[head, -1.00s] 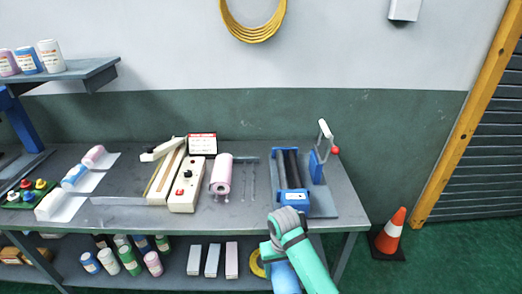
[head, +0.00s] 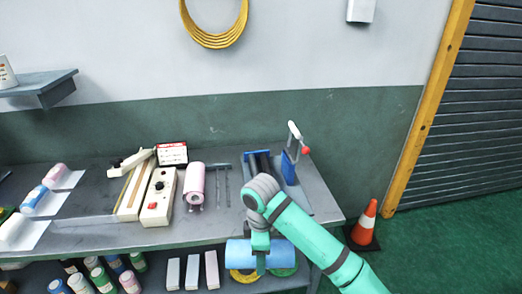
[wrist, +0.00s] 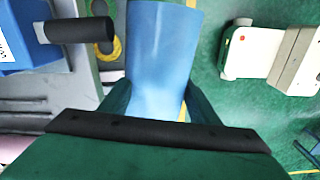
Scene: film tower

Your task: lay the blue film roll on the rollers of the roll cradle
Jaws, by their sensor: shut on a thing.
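The blue film roll (head: 282,254) is held roughly level in front of the bench's front edge, below the bench top in the head view. My gripper (head: 261,264) is shut around its middle. In the wrist view the roll (wrist: 162,55) extends away from between the fingers (wrist: 150,105). The roll cradle (head: 250,161), with dark parallel rollers, sits on the bench behind my arm; its front is hidden by the arm. A blue part with a dark cylinder (wrist: 80,30) shows at the left of the wrist view, apart from the roll.
A blue post with a handle and red knob (head: 305,150) stands right of the cradle. A pink roll (head: 194,180) and a cream control box (head: 158,197) are to its left. Bottles and boxes (head: 192,270) fill the lower shelf. A cone (head: 366,224) stands on the floor.

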